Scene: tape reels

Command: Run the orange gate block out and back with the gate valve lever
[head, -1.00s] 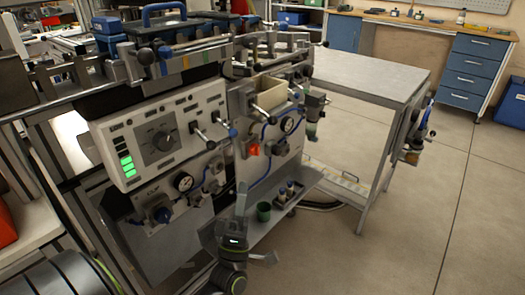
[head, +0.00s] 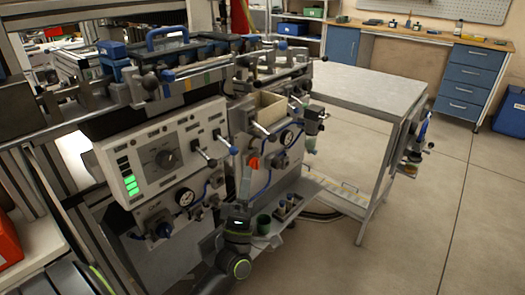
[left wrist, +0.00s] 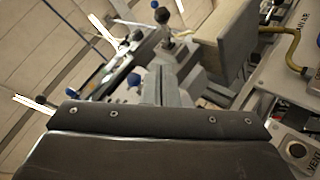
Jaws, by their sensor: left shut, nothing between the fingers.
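The orange gate block (head: 253,162) shows as a small patch on the front of the machine, just right of the control box. Levers with dark and blue knobs stick out around it, including a black-knobbed lever (head: 270,135) just above; I cannot tell which one is the gate valve lever. My left gripper (head: 244,188) is raised in front of the machine, below the orange block. It is shut and empty, apart from any knob as far as I can see. My right gripper is not in view.
The control box (head: 165,155) with green lights is left of the gripper. A green cup (head: 263,223) stands on the low shelf. A metal table (head: 365,88) is at the right, with open floor beyond.

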